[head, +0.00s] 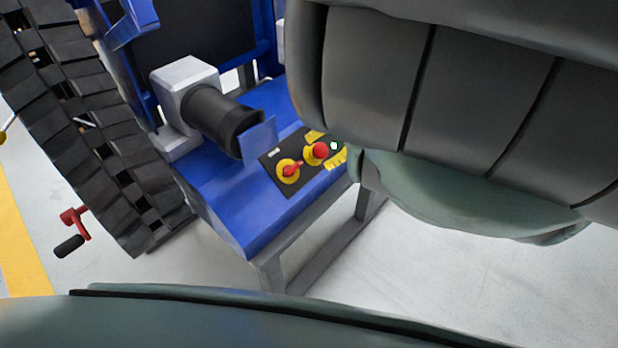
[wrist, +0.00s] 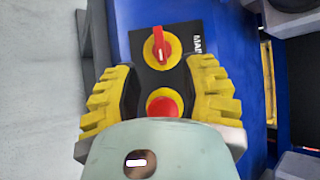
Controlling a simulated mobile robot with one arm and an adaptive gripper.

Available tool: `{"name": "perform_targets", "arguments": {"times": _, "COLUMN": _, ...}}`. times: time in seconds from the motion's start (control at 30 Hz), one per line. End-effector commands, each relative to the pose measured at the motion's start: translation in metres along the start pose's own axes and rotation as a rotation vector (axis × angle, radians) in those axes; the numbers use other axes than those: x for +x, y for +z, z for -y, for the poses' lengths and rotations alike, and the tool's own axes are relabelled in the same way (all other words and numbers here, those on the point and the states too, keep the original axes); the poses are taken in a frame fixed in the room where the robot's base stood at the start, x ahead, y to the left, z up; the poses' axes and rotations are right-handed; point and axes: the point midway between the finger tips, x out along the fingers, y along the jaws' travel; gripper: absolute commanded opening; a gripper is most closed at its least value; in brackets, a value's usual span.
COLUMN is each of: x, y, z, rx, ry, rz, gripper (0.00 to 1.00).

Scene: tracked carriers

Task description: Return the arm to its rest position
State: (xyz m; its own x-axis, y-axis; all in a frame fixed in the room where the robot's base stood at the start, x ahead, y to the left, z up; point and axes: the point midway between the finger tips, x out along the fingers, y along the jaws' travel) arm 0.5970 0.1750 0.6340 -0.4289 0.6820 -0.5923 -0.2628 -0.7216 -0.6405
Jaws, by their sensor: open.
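My gripper (wrist: 160,72) is open in the wrist view, its two yellow ribbed fingers spread on either side of a red button (wrist: 163,106) with a yellow surround. The fingers look empty. Beyond the fingertips is a red rotary switch (wrist: 162,48) on a yellow disc. In the head view the yellow fingers show partly at the right end of the black control panel (head: 273,164), close to the red button (head: 320,150). The rotary switch (head: 290,170) is left of it. My grey-green arm hides much of the right side. I cannot tell whether the fingers touch the panel.
The panel sits on a blue machine frame (head: 225,195) with grey legs. A motor with a black cylinder (head: 215,115) stands behind it. A black track (head: 80,110) and a red crank with a black handle (head: 72,230) are at left. The pale floor (head: 420,270) at front right looks clear.

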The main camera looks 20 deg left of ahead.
Motion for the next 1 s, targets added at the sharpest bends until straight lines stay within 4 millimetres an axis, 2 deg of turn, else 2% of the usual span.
{"name": "perform_targets", "arguments": {"times": 0.1, "x": -0.007, "y": 0.0, "z": 0.0, "rx": 0.001, "ry": 0.001, "rz": 0.001, "gripper": 0.41}}
{"name": "perform_targets", "arguments": {"times": 0.5, "x": -0.006, "y": 0.001, "z": 0.0, "rx": 0.0, "ry": 0.002, "rz": 0.003, "gripper": 0.41}}
{"name": "perform_targets", "arguments": {"times": 0.63, "x": -0.01, "y": -0.006, "z": 0.0, "rx": 0.0, "ry": 0.014, "rz": -0.052, "gripper": 0.41}}
{"name": "perform_targets", "arguments": {"times": 0.73, "x": -0.019, "y": -0.026, "z": -0.003, "rx": -0.005, "ry": 0.041, "rz": -0.19, "gripper": 0.41}}
{"name": "perform_targets", "arguments": {"times": 0.83, "x": -0.038, "y": -0.056, "z": -0.008, "rx": -0.016, "ry": 0.083, "rz": -0.401, "gripper": 0.41}}
{"name": "perform_targets", "arguments": {"times": 0.93, "x": -0.069, "y": -0.084, "z": -0.012, "rx": -0.039, "ry": 0.128, "rz": -0.644, "gripper": 0.41}}
{"name": "perform_targets", "arguments": {"times": 1.0, "x": -0.098, "y": -0.099, "z": -0.012, "rx": -0.063, "ry": 0.159, "rz": -0.817, "gripper": 0.41}}
